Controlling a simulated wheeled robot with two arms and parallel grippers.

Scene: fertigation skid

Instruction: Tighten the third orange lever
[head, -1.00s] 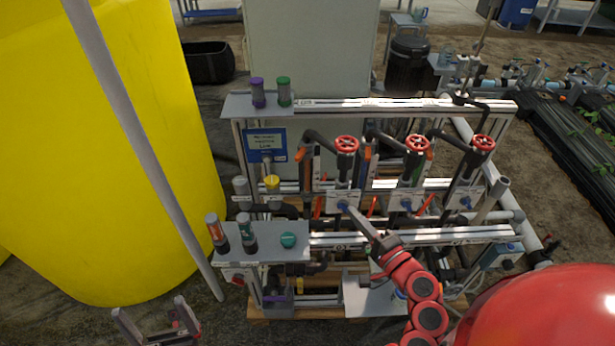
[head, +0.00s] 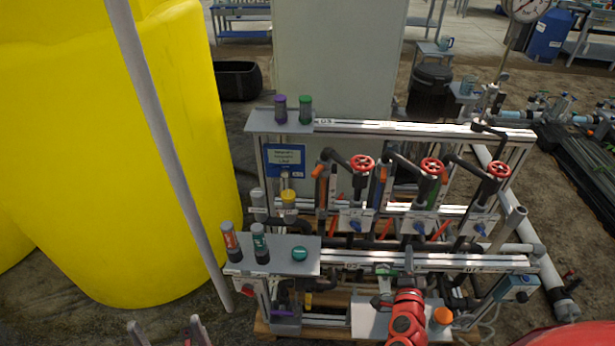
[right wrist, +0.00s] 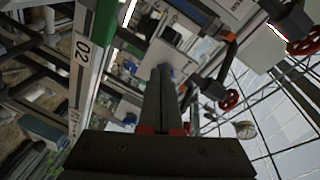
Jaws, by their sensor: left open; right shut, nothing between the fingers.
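The skid has three small orange lever-like pieces in the head view, left (head: 318,171), middle (head: 383,173) and right (head: 445,178), each left of a red handwheel. Thinner orange-red bars slant lower down, the right one (head: 440,230) beside the third valve. I cannot tell which set the task means. My right gripper (right wrist: 163,75) is shut and empty in the right wrist view. In the head view its red arm rises at bottom centre, the gripper near the lower rail, foreshortened. My left gripper (head: 166,328) is open at the bottom edge, touching nothing.
Red handwheels (head: 362,163), (head: 431,166), (head: 498,170) and blue knobs (head: 355,226) crowd the skid. A yellow tank (head: 110,180) and slanted grey pole (head: 160,150) stand left. An orange-capped cylinder (head: 441,318) is beside my right arm.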

